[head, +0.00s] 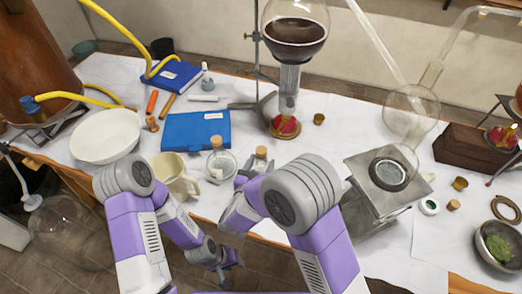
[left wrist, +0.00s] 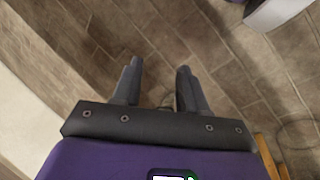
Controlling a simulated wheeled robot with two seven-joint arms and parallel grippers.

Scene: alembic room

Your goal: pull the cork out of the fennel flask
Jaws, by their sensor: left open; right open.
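Two small glass flasks with corks stand near the table's front edge in the head view. The left flask (head: 221,166) has its cork (head: 215,142) in its neck and pale contents. The right flask's cork (head: 262,152) shows just above my right gripper, and its body is mostly hidden. I cannot read which flask is fennel. My right gripper (head: 256,168) is open at the right flask, fingers close around or beside it; contact is unclear. My left gripper (head: 222,262) is open and empty, low in front of the table; its fingers (left wrist: 157,85) show over the floor in the left wrist view.
A cream mug (head: 174,175) stands left of the flasks, with a white bowl (head: 105,143) further left. A blue book (head: 195,131) lies behind. A burner stand with a large flask (head: 296,30) rises behind, and a metal box (head: 375,188) stands to the right.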

